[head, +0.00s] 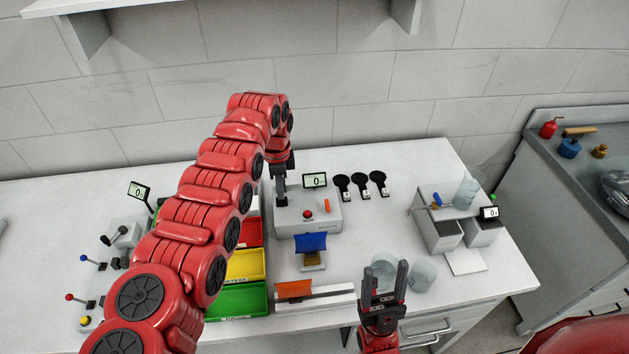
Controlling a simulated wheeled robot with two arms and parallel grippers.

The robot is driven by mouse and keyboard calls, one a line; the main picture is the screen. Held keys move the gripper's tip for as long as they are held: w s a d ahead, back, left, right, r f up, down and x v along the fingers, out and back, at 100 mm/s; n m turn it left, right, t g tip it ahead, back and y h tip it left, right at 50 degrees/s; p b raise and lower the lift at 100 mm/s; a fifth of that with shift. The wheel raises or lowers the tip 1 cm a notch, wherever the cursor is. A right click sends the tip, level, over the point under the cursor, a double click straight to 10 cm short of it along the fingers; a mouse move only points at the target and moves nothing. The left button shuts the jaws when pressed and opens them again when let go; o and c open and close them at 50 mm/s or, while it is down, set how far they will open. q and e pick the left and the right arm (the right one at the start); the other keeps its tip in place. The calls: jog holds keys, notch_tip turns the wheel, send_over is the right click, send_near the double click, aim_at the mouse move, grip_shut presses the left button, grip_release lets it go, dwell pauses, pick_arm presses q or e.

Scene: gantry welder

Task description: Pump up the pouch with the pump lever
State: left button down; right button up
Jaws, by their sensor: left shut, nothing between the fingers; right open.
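A blue pouch-like piece (311,242) sits on a small stand with a brown part below it, in front of a white box (307,222). The box has a red button and a small orange upright lever (327,205); I cannot tell whether this is the pump lever. My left gripper (281,200) is shut and empty, pointing down at the box's back left corner. Whether it touches the box is unclear. My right gripper (384,275) is open and empty at the table's front edge, pointing up in the picture, beside a clear cup (424,273).
Red, yellow and green bins (239,301) lie beside my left arm, which partly hides them. An orange piece on a white block (294,290) is in front. Knobbed levers (90,260) stand at left. Black paddles (359,181) and a grey drawer unit (437,232) are to the right.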

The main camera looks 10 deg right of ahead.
aim_at(282, 201)
pick_arm(q)
jog(key=shift+f+b, duration=2.15)
jog(key=shift+f, duration=0.55)
jog(key=shift+r+p, duration=0.3)
jog(key=shift+r, duration=0.05)
notch_tip(282, 201, up, 5)
jog(key=shift+f+p, duration=0.1)
jog(key=shift+p, duration=0.3)
jog(key=shift+f+b, duration=1.5)
jog(key=shift+f, duration=1.1)
jog(key=shift+r+p, duration=0.35)
jog(key=shift+r, duration=2.3)
jog(key=shift+f, duration=0.15)
